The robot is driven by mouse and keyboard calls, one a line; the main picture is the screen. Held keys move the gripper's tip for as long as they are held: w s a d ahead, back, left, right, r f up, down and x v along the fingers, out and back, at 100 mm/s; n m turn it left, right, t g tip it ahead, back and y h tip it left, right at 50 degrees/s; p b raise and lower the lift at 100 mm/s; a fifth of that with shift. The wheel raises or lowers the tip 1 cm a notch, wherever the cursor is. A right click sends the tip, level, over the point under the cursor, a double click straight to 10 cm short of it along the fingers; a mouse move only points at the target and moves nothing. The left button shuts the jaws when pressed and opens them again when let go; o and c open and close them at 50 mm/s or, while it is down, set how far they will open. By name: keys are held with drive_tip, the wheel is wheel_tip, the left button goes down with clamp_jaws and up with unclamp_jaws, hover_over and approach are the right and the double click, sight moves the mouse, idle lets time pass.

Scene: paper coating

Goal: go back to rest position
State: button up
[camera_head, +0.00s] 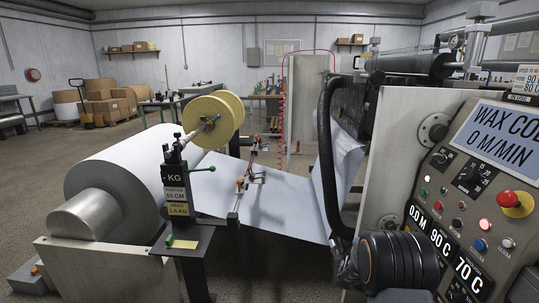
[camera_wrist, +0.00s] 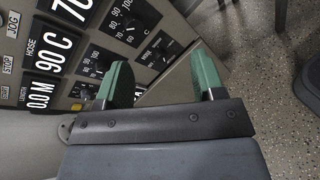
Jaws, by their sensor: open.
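My gripper (camera_wrist: 162,66) shows in the wrist view with its two green fingers well apart and nothing between them. It is over the lower part of the coating machine's control panel (camera_wrist: 100,55), beside the small black dials. Speckled floor lies to its right. I cannot tell whether the fingers touch the panel. In the head view the control panel (camera_head: 437,185) stands at the right, with a lit display reading 0 M/MIN. The gripper's fingers cannot be made out there.
A large white paper roll (camera_head: 135,165) lies at the left, with its web (camera_head: 275,200) running into the machine. A yellow-flanged spool (camera_head: 213,115) and a black KG post (camera_head: 177,190) stand beside it. A red emergency button (camera_head: 511,198) juts from the panel. The left floor is open.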

drive_tip(key=s+a+r+m+t+y+p, duration=0.2)
drive_tip(key=s+a+r+y+p, duration=0.2)
drive_tip(key=r, duration=0.7)
drive_tip(key=s+a+r+m+t+y+p, duration=0.3)
drive_tip(key=s+a+r+y+p, duration=0.1)
drive_tip(key=a+r+p, duration=0.5)
drive_tip(key=s+a+r+m+t+y+p, duration=0.2)
drive_tip(key=a+r+y+p, duration=0.4)
drive_tip(key=r, duration=0.8)
drive_tip(key=s+a+m, duration=0.1)
drive_tip(key=s+a, duration=0.1)
drive_tip(key=a, duration=0.1)
drive_tip(key=shift+s+a+r+t+p, duration=0.3)
drive_tip(key=shift+t+p, duration=0.1)
drive_tip(key=shift+c, duration=0.3)
